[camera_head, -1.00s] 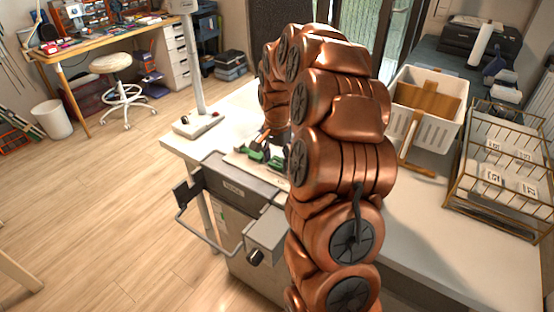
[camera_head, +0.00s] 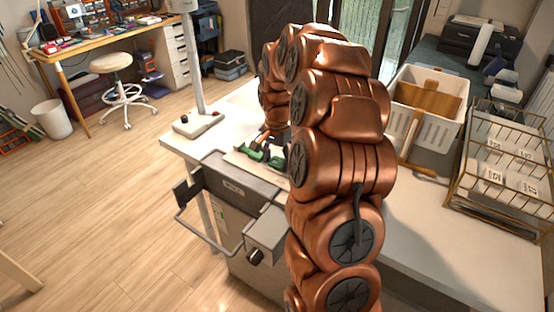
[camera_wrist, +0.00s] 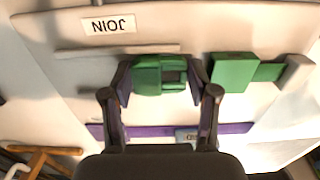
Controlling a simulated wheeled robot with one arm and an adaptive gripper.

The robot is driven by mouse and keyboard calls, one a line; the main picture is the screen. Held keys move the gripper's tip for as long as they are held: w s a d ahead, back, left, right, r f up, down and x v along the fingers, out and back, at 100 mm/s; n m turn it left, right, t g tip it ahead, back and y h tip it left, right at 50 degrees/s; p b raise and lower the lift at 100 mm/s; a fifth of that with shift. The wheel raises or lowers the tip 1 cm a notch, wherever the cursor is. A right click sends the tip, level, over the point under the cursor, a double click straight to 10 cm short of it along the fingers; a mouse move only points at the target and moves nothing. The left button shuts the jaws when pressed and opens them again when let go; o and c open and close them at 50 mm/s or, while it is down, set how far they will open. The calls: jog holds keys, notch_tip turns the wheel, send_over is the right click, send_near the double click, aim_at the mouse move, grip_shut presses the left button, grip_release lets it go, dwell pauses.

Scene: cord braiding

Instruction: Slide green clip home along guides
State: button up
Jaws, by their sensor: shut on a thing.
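The green clip (camera_wrist: 147,76) sits between the two fingers of my gripper (camera_wrist: 160,82) in the wrist view. My gripper is shut on it, one finger against each side. A second green piece (camera_wrist: 233,72) with a narrower tongue lies just right of my right finger, close to the clip but apart from it. A thin pale guide strip (camera_wrist: 118,51) runs along the board above the clip. In the head view the green parts (camera_head: 265,155) show small on the bench, and my arm hides the gripper's tips and part of the board.
A grey block (camera_wrist: 295,72) stands at the second green piece's far end. A purple strip (camera_wrist: 165,130) crosses below. A white basket (camera_head: 425,108) and wire rack (camera_head: 505,165) stand at right on the bench.

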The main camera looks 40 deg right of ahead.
jog(key=o, duration=0.8)
jog(key=shift+o, duration=1.2)
jog(key=shift+r, duration=0.15)
jog(key=shift+r+p, duration=0.6)
jog(key=shift+r, duration=2.3)
